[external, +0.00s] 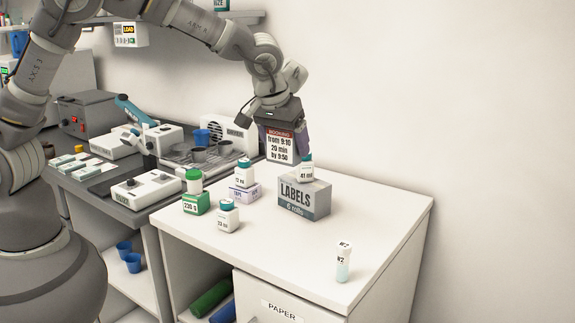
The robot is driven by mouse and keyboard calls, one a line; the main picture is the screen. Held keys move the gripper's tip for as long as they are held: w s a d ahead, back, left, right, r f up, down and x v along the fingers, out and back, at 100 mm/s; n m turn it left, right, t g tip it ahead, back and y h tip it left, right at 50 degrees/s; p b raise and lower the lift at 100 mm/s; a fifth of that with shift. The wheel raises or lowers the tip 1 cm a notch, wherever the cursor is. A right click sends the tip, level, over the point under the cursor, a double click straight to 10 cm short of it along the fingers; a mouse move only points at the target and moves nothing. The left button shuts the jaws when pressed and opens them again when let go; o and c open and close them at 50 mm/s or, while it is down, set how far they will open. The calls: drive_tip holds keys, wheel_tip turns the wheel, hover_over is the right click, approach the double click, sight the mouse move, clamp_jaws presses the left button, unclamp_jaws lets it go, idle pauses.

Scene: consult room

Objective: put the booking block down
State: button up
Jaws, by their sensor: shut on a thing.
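The booking block (280,146) is a white sign with a red-brown top band reading "BOOKING from 9:10 20 min by 9:50". It is upright, held above the back part of the white counter (370,221). My gripper (281,122) points down and is shut on the block. The block is above and behind the grey LABELS box (303,200). A small bottle marked 41 (306,172) on the box stands just to the right of the block's lower edge.
Bottles with teal and green caps, including one on a green box (196,204) and one on a TAPE box (245,194), stand left of the LABELS box. A vial marked W2 (343,262) stands near the front right. The counter's right side is clear.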

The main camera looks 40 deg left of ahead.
drive_tip(key=w+a+f+b, duration=0.1)
drive_tip(key=w+a+b, duration=0.1)
drive_tip(key=w+a, duration=2.4)
drive_tip(key=a, duration=0.6)
drive_tip(key=shift+m, duration=0.4)
drive_tip(key=f+b, duration=0.2)
drive_tip(key=f, duration=0.8)
drive_tip(key=f+b, duration=0.1)
drive_tip(key=f, duration=0.9)
drive_tip(key=shift+w+a+f+b, duration=0.2)
drive_tip(key=shift+f+b, duration=0.05)
drive_tip(key=shift+b, duration=0.15)
drive_tip(key=shift+f, duration=0.2)
drive_tip(key=o, duration=1)
drive_tip(key=shift+r, duration=0.1)
